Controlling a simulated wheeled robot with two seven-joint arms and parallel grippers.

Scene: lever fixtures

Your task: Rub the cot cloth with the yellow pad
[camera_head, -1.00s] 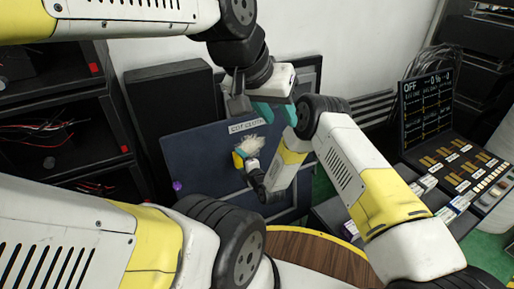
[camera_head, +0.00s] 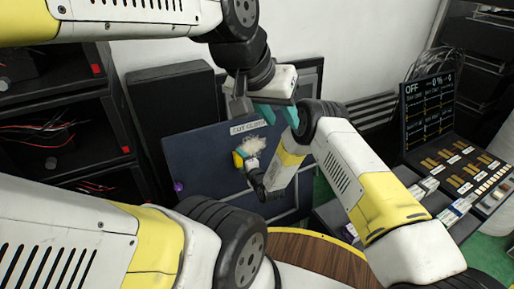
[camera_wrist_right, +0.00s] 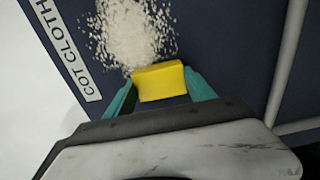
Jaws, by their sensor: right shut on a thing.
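The cot cloth (camera_head: 205,160) is a dark blue upright panel with a white "COT CLOTH" label (camera_wrist_right: 75,50) and a pale speckled patch (camera_head: 253,145). The patch also shows in the right wrist view (camera_wrist_right: 130,30). My right gripper (camera_head: 243,158) is shut on the yellow pad (camera_wrist_right: 160,82), held between its teal fingers at the lower edge of the patch. I cannot tell if the pad touches the cloth. My left gripper (camera_head: 276,115) is at the panel's upper right, its teal fingers apart with nothing seen between them.
A console (camera_head: 455,165) with a screen reading "OFF" (camera_head: 428,115) stands at the right. Dark shelves with red wires (camera_head: 60,130) stand at the left, and a black panel (camera_head: 175,100) behind. A round wooden top (camera_head: 310,250) lies low in front. A purple knob (camera_head: 179,187) is at the cloth's left edge.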

